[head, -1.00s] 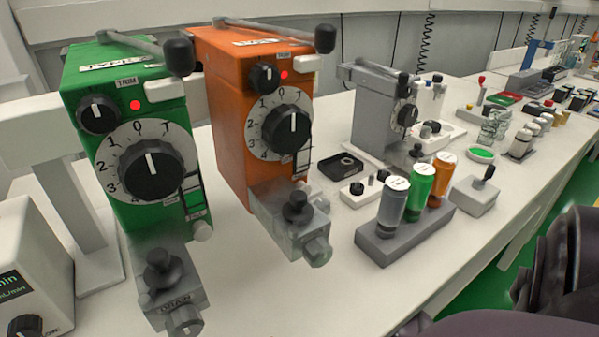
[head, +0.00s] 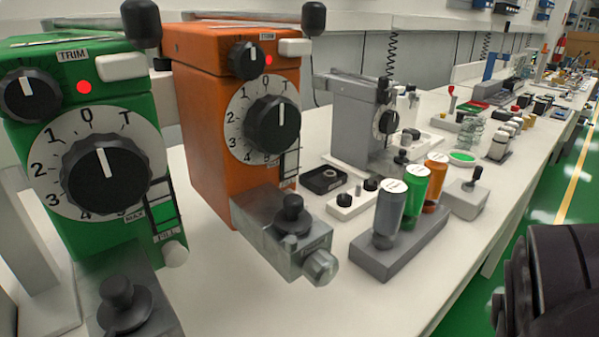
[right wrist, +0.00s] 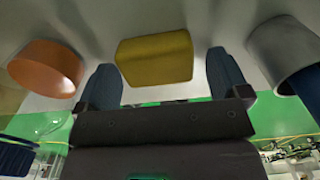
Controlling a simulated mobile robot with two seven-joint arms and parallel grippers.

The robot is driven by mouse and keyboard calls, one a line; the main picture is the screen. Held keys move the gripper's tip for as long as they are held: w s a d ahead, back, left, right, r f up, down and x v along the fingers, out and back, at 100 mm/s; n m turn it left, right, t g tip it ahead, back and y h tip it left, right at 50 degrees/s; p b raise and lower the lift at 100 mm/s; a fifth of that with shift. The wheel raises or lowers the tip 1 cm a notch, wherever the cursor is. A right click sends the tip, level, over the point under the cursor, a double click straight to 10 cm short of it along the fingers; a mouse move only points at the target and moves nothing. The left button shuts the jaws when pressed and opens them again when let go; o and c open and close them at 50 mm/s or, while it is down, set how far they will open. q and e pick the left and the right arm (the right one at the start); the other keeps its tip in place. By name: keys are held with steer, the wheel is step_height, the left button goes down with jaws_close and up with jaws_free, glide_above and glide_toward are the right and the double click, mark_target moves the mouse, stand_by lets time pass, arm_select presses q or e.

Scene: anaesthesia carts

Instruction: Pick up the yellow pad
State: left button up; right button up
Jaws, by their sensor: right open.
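The yellow pad (right wrist: 155,58) shows in the right wrist view at the upper middle, a small block with rounded edges on a pale surface. My right gripper (right wrist: 162,66) is open, with one dark blue finger on each side of the pad in the picture. A gap shows between the pad and each finger. I cannot tell whether the pad is between the fingertips or just beyond them. I cannot make out the pad in the head view. My left gripper is not in view.
In the right wrist view an orange round thing (right wrist: 45,68) is left of the fingers and a grey cylinder (right wrist: 287,52) is right. The head view shows a green vaporizer (head: 150,250), an orange one (head: 205,130) and a rack (head: 400,248) with bottles on the white bench.

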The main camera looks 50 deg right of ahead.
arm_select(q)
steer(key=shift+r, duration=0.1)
arm_select(e)
steer(key=shift+w+r, duration=0.1)
steer(key=shift+c, duration=0.2)
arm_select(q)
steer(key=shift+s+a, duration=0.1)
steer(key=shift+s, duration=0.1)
arm_select(e)
steer(key=c, duration=1)
steer(key=shift+w+r+p, duration=0.1)
steer(key=shift+r+p, duration=0.2)
steer(key=shift+r, duration=0.2)
step_height(320, 180, up, 3)
steer(key=shift+w+r+p, duration=0.1)
steer(key=shift+p, duration=0.55)
step_height(320, 180, up, 5)
steer(key=shift+r+p, duration=0.1)
steer(key=shift+p, duration=0.9)
steer(key=shift+s+r, duration=0.2)
steer(key=shift+r, duration=0.1)
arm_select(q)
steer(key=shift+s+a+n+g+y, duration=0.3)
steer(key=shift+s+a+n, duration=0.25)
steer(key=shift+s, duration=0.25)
arm_select(e)
steer(key=shift+s, duration=0.1)
